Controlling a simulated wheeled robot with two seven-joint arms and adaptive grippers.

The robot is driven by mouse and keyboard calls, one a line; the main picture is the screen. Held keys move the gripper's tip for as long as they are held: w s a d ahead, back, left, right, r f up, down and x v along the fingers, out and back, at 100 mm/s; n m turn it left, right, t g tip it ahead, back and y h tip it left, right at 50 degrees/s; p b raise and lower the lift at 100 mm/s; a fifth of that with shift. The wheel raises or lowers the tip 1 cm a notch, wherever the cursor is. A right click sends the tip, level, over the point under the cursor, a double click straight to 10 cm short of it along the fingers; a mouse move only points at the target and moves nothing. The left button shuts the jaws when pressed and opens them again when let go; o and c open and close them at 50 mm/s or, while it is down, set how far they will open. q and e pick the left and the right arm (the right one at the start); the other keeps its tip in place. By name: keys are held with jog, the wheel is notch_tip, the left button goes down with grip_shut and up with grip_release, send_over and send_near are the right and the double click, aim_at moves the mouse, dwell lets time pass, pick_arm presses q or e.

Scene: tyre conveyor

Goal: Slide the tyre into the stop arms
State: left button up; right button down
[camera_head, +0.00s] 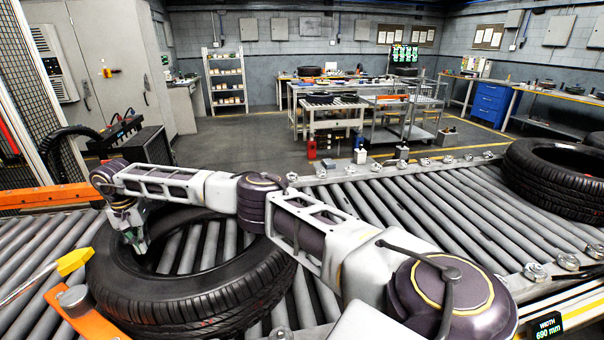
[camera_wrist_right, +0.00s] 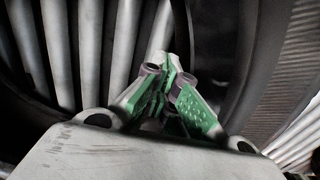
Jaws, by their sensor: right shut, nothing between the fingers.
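A black tyre (camera_head: 205,300) lies flat on the conveyor rollers at the left, and its dark inner wall also shows in the wrist view (camera_wrist_right: 215,45). My right arm reaches across it. My right gripper (camera_head: 137,245), with green finger pads (camera_wrist_right: 172,85), points down inside the tyre's hole near its left inner wall. It is shut and empty; I cannot tell whether it touches the tyre. An orange stop arm (camera_head: 88,318) with a grey end roller stands close to the tyre's front left; contact is unclear. A yellow-tipped piece (camera_head: 75,261) is beside it. My left gripper is out of view.
A second tyre (camera_head: 560,180) lies on the rollers at the far right. Bare rollers (camera_head: 440,205) lie between the two tyres, partly behind my arm. An orange bar (camera_head: 45,197) crosses the conveyor's left side. Workbenches (camera_head: 335,105) stand well behind the conveyor.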

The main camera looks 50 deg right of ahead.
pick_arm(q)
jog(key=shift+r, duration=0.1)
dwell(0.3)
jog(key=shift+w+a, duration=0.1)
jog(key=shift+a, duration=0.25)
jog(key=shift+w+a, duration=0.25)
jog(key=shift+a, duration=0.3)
